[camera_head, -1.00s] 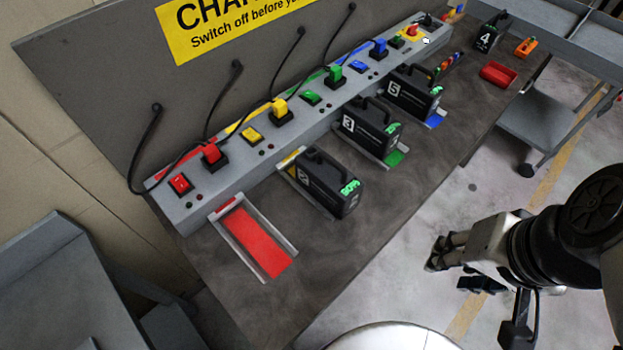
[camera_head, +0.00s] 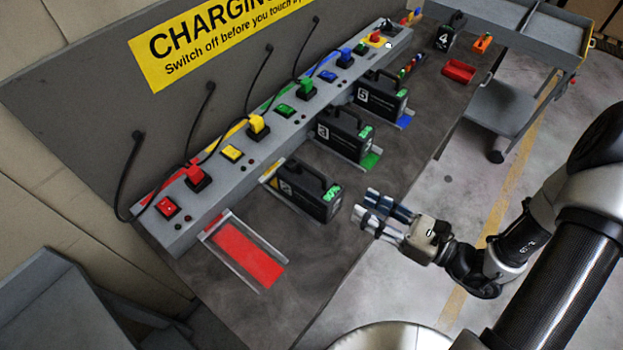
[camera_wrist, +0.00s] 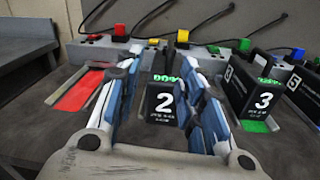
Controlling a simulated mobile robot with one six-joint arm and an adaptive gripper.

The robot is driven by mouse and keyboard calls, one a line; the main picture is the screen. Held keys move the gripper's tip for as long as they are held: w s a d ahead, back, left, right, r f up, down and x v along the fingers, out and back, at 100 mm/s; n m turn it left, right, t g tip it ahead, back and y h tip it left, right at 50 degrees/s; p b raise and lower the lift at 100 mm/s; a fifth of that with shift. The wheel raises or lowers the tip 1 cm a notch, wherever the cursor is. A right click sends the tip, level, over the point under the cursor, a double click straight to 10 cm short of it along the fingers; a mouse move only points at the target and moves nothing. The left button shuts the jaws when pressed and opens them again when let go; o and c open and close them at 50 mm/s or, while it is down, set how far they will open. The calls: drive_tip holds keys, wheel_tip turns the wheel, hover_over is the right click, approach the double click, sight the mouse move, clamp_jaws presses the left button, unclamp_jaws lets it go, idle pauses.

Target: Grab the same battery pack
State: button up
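The task line does not number the pack. Black battery pack 2 (camera_head: 304,190) stands upright in the yellow-marked bay, its lit green display facing the bench front. In the wrist view, battery pack 2 (camera_wrist: 162,100) shows between my fingers, some way beyond them. My gripper (camera_head: 364,208) is open and empty, in front of pack 2 and a little to its right in the head view. Its blue-padded fingers (camera_wrist: 160,70) are spread. Battery pack 3 (camera_head: 343,134) stands in the green bay, battery pack 5 (camera_head: 380,94) in the blue bay. Battery pack 4 (camera_head: 446,38) stands farther along the bench.
The red bay (camera_head: 247,256) is empty. A grey charger strip (camera_head: 232,172) with coloured plugs, switches and black cables runs behind the bays. A red tray (camera_head: 459,71) and an orange item (camera_head: 482,43) lie near pack 4. A grey cart (camera_head: 500,105) stands at the right.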

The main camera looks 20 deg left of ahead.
sight(320, 175)
drive_tip(key=shift+m+t, duration=0.6)
drive_tip(key=shift+m, duration=0.1)
drive_tip(key=b+x, duration=0.1)
drive_tip(key=x, duration=0.4)
drive_tip(key=f+b+x, duration=0.1)
drive_tip(key=x, duration=0.5)
drive_tip(key=w+f+b+x, duration=0.1)
drive_tip(key=x, duration=0.5)
drive_tip(key=shift+d, duration=0.15)
drive_tip(key=shift+r, duration=0.1)
clamp_jaws()
drive_tip(key=shift+w+r, duration=0.1)
drive_tip(key=shift+r, duration=0.05)
